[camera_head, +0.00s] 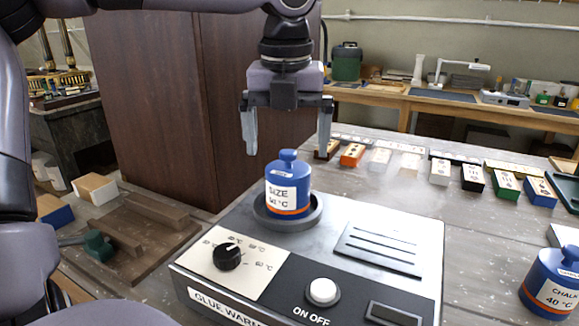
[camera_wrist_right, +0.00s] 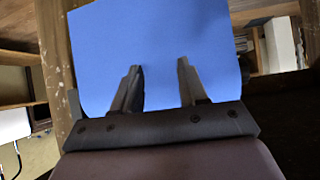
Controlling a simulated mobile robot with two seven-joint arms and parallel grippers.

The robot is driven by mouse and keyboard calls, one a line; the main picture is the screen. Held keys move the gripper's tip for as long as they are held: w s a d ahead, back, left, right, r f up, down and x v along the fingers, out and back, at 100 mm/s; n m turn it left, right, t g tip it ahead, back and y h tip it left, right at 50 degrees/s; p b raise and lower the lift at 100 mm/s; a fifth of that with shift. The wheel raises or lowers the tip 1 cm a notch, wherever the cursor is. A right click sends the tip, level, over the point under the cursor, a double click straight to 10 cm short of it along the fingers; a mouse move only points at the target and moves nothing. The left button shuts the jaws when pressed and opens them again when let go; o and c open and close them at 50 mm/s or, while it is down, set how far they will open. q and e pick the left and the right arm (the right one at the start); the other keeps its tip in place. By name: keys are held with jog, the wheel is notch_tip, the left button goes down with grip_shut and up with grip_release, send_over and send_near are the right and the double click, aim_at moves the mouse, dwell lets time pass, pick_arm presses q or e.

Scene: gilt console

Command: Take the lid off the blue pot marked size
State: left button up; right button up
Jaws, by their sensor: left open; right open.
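The blue pot marked SIZE (camera_head: 287,197) stands upright in a dark ring on the glue warmer (camera_head: 400,215). It has a white label and an orange band near its base. Its blue lid (camera_head: 288,161) with a round knob is on top. My left gripper (camera_head: 287,145) points down above the pot with its fingers apart, one on each side of the lid's knob and a little higher; it looks clear of the lid. My right gripper (camera_wrist_right: 160,85) shows in the right wrist view, open and empty, in front of a plain blue surface (camera_wrist_right: 190,40).
A second blue pot marked CHALK (camera_head: 553,283) stands at the right edge. The warmer's dial (camera_head: 228,256) and white button (camera_head: 322,291) are in front of the pot. Several small coloured blocks (camera_head: 440,172) line the bench behind. A wooden board (camera_head: 130,240) lies left.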

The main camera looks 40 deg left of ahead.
aim_at(288, 163)
pick_arm(q)
jog(key=shift+w+a+f, duration=0.1)
jog(key=shift+f, duration=0.6)
jog(key=shift+w+a+f, duration=0.1)
jog(key=shift+f, duration=0.55)
jog(key=c, duration=1.1)
jog(key=shift+o, duration=0.2)
jog(key=shift+r, duration=0.1)
